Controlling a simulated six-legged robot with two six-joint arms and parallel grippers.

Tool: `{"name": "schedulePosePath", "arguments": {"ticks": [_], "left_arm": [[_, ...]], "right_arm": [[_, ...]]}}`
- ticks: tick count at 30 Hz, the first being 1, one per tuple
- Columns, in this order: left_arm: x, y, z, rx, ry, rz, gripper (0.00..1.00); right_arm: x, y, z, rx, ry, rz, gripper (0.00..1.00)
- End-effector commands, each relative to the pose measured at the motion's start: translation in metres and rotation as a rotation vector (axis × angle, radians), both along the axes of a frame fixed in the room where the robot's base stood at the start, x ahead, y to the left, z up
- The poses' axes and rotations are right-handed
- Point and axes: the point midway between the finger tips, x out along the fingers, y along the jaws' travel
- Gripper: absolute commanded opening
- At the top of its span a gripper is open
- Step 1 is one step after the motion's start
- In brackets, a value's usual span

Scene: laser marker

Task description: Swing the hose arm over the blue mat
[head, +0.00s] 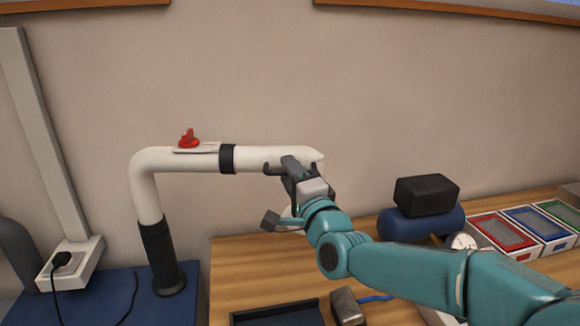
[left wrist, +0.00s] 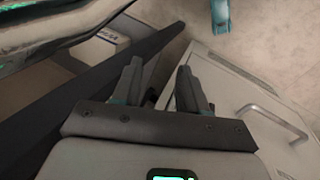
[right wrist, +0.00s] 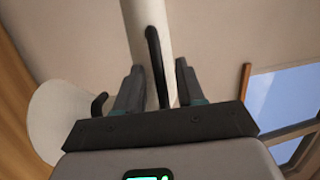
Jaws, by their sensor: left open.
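The hose arm (head: 188,158) is a white tube with black joints, rising from a black post and bending right above the wooden table. My right gripper (head: 283,166) is at its right end. In the right wrist view, the fingers (right wrist: 159,75) stand apart on either side of a black handle (right wrist: 154,55) on the white tube (right wrist: 142,20), with gaps visible. The gripper partly hides the tube's end in the head view. My left gripper (left wrist: 160,72) is open and empty, outside the head view.
The post stands on a blue surface (head: 110,300) with a socket box (head: 72,263). The wooden table (head: 250,265) holds a dark tray (head: 278,315), a small grey block (head: 347,307), a black box (head: 427,195) on a blue roll (head: 425,226), and coloured bins (head: 537,228).

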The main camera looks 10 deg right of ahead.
Motion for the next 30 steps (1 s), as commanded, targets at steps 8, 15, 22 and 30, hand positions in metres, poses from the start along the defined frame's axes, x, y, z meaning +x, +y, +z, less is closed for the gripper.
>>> {"name": "schedulePosePath", "arguments": {"ticks": [8, 15, 22, 30], "left_arm": [[-0.0001, 0.0, 0.0015, 0.0, 0.0, 0.0, 0.43], [-0.0001, 0.0, 0.0015, 0.0, 0.0, 0.0, 0.43], [-0.0001, 0.0, 0.0013, 0.0, 0.0, 0.0, 0.43], [-0.0001, 0.0, -0.0009, 0.0, 0.0, 0.0, 0.43]], "right_arm": [[0.0064, 0.0007, 0.0005, 0.0, 0.0, -0.001, 0.38], [0.006, 0.0007, 0.0005, 0.0, 0.0, -0.001, 0.0], [0.0061, 0.0012, 0.0004, 0.0, 0.0, -0.001, 0.0], [0.0073, 0.0069, 0.0001, 0.001, 0.0, -0.004, 0.0]]}}
